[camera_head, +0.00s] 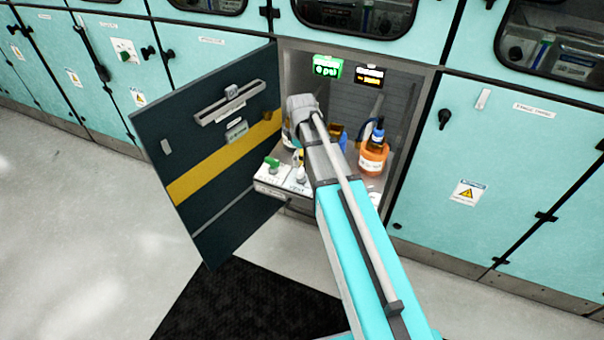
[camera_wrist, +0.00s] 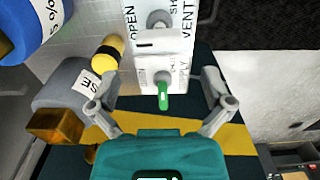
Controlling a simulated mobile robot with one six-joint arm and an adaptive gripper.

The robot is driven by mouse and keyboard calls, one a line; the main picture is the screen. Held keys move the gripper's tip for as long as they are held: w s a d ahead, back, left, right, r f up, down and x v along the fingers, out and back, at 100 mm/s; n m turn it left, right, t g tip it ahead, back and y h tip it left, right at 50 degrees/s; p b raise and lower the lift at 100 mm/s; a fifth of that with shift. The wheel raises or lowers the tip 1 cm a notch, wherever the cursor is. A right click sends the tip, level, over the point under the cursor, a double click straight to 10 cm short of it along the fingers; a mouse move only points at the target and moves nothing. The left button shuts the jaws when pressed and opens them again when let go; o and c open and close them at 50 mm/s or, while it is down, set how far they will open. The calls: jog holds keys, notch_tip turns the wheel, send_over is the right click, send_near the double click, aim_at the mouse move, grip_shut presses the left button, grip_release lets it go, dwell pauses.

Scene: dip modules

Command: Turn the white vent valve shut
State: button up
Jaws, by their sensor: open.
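The white vent valve (camera_wrist: 158,19) is at the top of the wrist view, on a white panel (camera_wrist: 130,72) marked OPEN, SHUT and VENT. Its exact handle angle is unclear. On the same panel, the green supply valve (camera_wrist: 162,95) is nearer to me, its handle pointing down the picture. My gripper (camera_wrist: 160,104) is open and empty, its fingers spread on either side of the green valve, with the vent valve farther up the picture. In the head view the white valve (camera_head: 300,175) sits beside the green one (camera_head: 271,162); my arm hides the gripper there.
An open dark cabinet door (camera_head: 200,150) with a yellow stripe stands left of the bay. An orange container (camera_head: 373,158) and bottles stand inside, right of my arm. In the wrist view a yellow-and-black object (camera_wrist: 107,54) and a labelled grey container (camera_wrist: 62,85) lie left of the panel.

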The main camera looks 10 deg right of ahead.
aim_at(302, 168)
jog(key=shift+f+b, duration=2.85)
jog(key=shift+f, duration=0.35)
jog(key=c, duration=1)
jog(key=shift+o, duration=0.2)
